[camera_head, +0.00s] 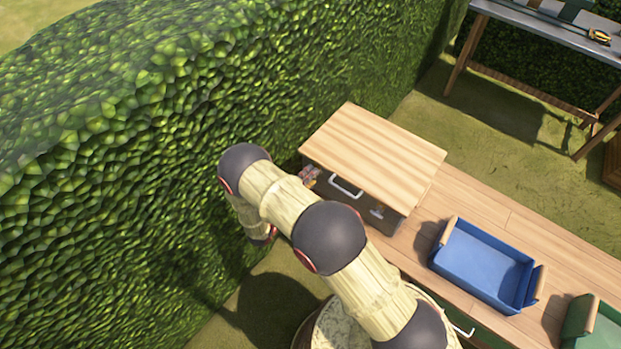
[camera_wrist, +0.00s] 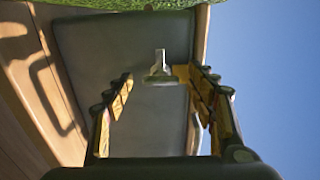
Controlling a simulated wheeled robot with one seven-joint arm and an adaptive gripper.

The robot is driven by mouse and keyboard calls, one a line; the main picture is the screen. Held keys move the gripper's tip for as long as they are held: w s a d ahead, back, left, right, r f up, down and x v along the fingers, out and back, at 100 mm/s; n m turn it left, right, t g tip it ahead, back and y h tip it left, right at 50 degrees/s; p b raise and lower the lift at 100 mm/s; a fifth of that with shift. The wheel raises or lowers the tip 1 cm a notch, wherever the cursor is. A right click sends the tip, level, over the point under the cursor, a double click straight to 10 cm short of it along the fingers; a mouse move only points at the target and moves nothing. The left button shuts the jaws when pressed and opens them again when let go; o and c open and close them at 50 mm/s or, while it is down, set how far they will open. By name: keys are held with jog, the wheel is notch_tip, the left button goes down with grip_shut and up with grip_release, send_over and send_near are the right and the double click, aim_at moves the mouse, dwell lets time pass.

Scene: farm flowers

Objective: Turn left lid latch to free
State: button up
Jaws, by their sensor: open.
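A dark grey box (camera_head: 362,205) with a wooden lid (camera_head: 375,145) stands on the wooden bench. In the wrist view its grey front (camera_wrist: 100,50) fills the middle, turned sideways. A small pale latch (camera_wrist: 160,66) with a straight lever shows on that front. My gripper (camera_wrist: 155,78) is open, with one yellow-and-black finger on each side of the latch in the picture. I cannot tell whether either finger touches it. In the head view my gripper (camera_head: 310,177) is at the box's left front, partly behind my arm, and hides this latch.
A white handle (camera_head: 346,186) and another latch (camera_head: 378,212) are on the box front. A blue crate (camera_head: 448,245) and a green crate (camera_head: 580,318) stand to the right on the bench (camera_head: 510,215). A tall hedge (camera_head: 180,130) lies close on the left.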

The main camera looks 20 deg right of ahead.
jog(key=v, duration=1.1)
jog(key=shift+s+a, duration=0.15)
jog(key=shift+a, duration=0.1)
